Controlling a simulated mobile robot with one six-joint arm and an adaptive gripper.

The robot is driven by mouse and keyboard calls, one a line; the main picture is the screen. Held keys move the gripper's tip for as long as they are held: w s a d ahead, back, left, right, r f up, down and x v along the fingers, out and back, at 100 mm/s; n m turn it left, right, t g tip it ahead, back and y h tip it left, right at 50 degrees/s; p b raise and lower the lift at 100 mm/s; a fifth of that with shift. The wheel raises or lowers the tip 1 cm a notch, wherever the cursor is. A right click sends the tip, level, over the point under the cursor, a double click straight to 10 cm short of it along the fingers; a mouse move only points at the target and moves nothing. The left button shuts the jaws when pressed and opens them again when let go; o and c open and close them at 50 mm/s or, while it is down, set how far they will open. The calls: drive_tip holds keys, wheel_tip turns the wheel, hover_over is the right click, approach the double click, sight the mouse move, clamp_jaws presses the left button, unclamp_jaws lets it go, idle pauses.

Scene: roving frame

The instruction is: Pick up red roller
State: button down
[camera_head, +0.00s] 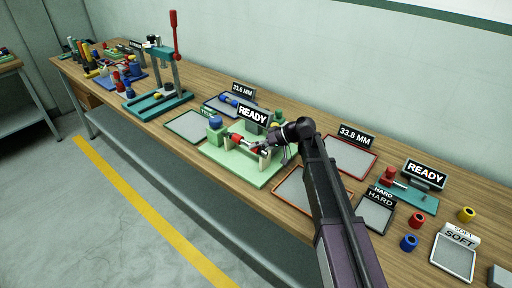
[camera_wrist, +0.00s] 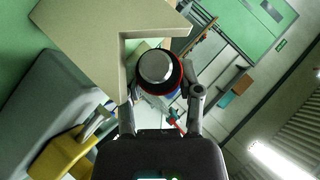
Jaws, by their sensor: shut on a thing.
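The red roller (camera_head: 241,140) lies at the light green fixture (camera_head: 238,168) in the middle of the bench. Part of it is hidden by the fixture's cream upright and by my gripper. My gripper (camera_head: 268,149) reaches in from the right, close to the upright. In the wrist view my gripper (camera_wrist: 161,105) has its two fingers on either side of the roller, shut on it. There the roller (camera_wrist: 155,66) shows its round silver end and a red rim, right beside the cream upright (camera_wrist: 90,35). I cannot tell whether the roller still touches its supports.
A READY sign (camera_head: 253,116) stands behind the fixture. Flat trays marked with signs lie around it, such as the red-rimmed tray (camera_head: 350,157). A teal press with a red lever (camera_head: 175,35) stands to the left. Small coloured rings (camera_head: 417,220) lie at the right.

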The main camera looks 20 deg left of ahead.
wheel_tip(320, 180, up, 3)
drive_tip(key=shift+f+p, duration=0.15)
drive_tip(key=shift+p, duration=0.95)
drive_tip(key=s+d, duration=0.2)
drive_tip(key=s, duration=0.5)
drive_tip(key=s+d+r+p, duration=0.1)
drive_tip(key=s+d, duration=0.1)
drive_tip(key=s, duration=0.6)
drive_tip(key=shift+s+d, duration=0.2)
drive_tip(key=shift+d, duration=0.1)
drive_tip(key=shift+r+p, duration=0.95)
drive_tip(key=shift+a, duration=0.1)
